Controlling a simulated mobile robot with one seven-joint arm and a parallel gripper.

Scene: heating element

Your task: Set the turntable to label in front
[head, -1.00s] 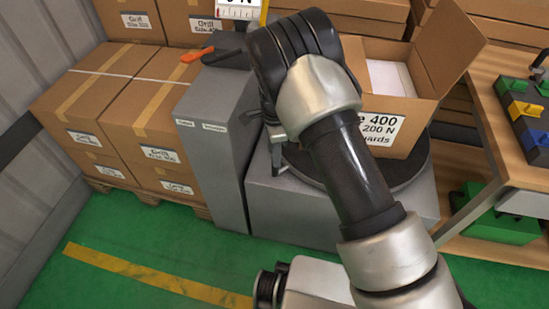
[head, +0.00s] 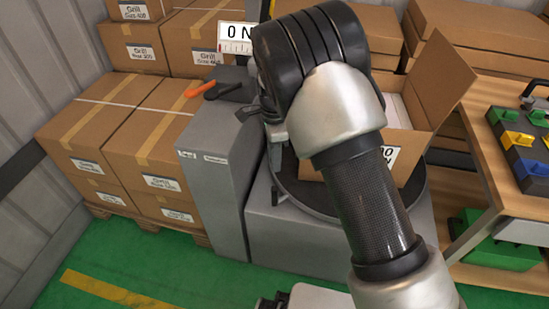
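The turntable (head: 292,194) is a dark round disc on a grey pedestal (head: 300,240). An open cardboard box (head: 408,143) stands on it with its flaps up. A white label (head: 392,155) on the box's front side faces my camera, but my arm covers most of it. My gripper (head: 278,138) is at the left rear part of the turntable, largely hidden behind my arm. Only a small grey part shows, so I cannot tell whether it is open or touches the turntable or box.
A grey cabinet (head: 212,165) with an orange-handled tool (head: 207,88) on top stands left of the turntable. Stacked cartons (head: 100,140) fill the far left. A wooden workbench (head: 505,185) with coloured cases stands at right. Green floor is free in front.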

